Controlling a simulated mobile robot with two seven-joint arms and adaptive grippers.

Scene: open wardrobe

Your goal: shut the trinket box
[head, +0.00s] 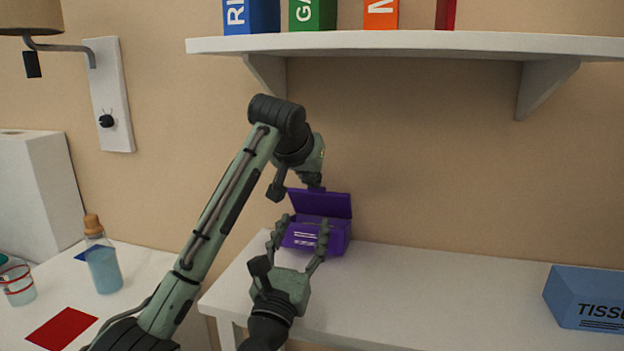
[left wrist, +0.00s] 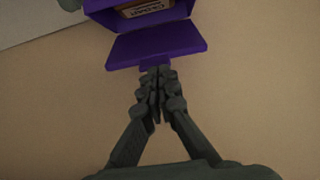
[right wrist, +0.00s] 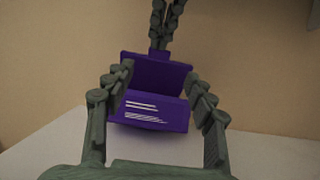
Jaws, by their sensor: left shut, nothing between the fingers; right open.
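The purple trinket box (head: 335,238) stands on the white table near the wall, its lid (head: 320,203) raised and the box open. In the left wrist view the box (left wrist: 185,13) shows a labelled item inside, and the lid (left wrist: 155,45) hangs out towards my fingers. My left gripper (left wrist: 158,72) is shut and empty, pointing down at the lid's upper edge; whether it touches cannot be told. My right gripper (right wrist: 160,88) is open, its fingers on either side of the box front (right wrist: 150,112); contact with the sides is unclear.
A shelf (head: 400,41) with several coloured boxes hangs above. A blue tissue box (head: 585,298) lies at the table's right; the table (head: 430,290) between is clear. On the left surface are a corked bottle (head: 102,262), a glass jar (head: 17,285) and a red sheet (head: 62,328).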

